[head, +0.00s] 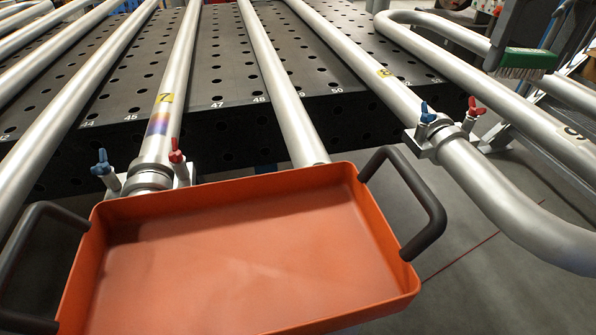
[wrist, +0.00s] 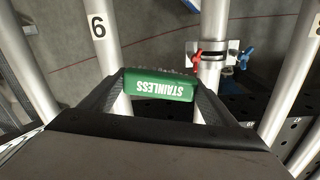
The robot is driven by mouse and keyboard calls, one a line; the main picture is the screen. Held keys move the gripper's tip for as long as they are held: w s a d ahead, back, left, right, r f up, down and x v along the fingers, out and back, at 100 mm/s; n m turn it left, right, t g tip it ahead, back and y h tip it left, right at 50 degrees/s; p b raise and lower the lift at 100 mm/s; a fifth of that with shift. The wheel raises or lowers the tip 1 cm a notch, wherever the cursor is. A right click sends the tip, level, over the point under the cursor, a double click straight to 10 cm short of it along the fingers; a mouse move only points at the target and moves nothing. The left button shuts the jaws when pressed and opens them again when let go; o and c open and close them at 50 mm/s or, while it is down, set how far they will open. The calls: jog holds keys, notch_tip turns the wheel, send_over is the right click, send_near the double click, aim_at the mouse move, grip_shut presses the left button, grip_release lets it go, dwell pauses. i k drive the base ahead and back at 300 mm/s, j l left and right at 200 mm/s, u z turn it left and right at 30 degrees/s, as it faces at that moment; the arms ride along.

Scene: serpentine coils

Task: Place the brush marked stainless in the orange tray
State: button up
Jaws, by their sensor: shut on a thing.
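The brush marked stainless (wrist: 160,88) has a green block with white "STAINLESS" lettering, upside down in the wrist view. My gripper (wrist: 158,100) is shut on it, with one dark finger at each end of the block. In the head view the green brush (head: 527,60) shows at the upper right with its bristles hanging down, beside my dark gripper (head: 510,45). The orange tray (head: 240,250) lies at the bottom of the head view, empty, with a dark handle at each end. The brush is well to the right of the tray and apart from it.
Several silver pipes (head: 270,70) run over a black perforated table (head: 215,85). Clamps with red and blue wing handles hold pipes behind the tray (head: 145,178) and to its right (head: 445,130). Grey floor (head: 490,260) shows at the right.

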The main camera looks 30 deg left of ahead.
aim_at(240, 261)
jog(key=z, duration=0.5)
jog(key=k+j+z, duration=0.1)
jog(key=z, duration=0.95)
jog(key=k+z, duration=0.1)
jog(key=z, duration=0.95)
jog(key=k+z, duration=0.1)
jog(key=z, duration=0.45)
jog(key=l+z, duration=0.1)
jog(key=z, duration=0.4)
jog(key=l+z, duration=0.1)
jog(key=z, duration=0.4)
jog(key=l+u, duration=0.2)
jog(key=l, duration=0.2)
jog(key=k+l+u, duration=0.2)
jog(key=l, duration=0.25)
jog(key=l+u, duration=0.25)
jog(key=u, duration=0.15)
jog(key=l+u, duration=0.25)
jog(key=u, duration=0.15)
jog(key=l+u, duration=0.2)
jog(key=u, duration=0.2)
jog(key=k+l+u, duration=0.1)
jog(key=l+u, duration=0.15)
jog(key=u, duration=0.6)
jog(key=k+l+u, duration=0.1)
jog(key=u, duration=0.4)
jog(key=k+u, duration=0.1)
jog(key=u, duration=0.85)
jog(key=k, duration=0.05)
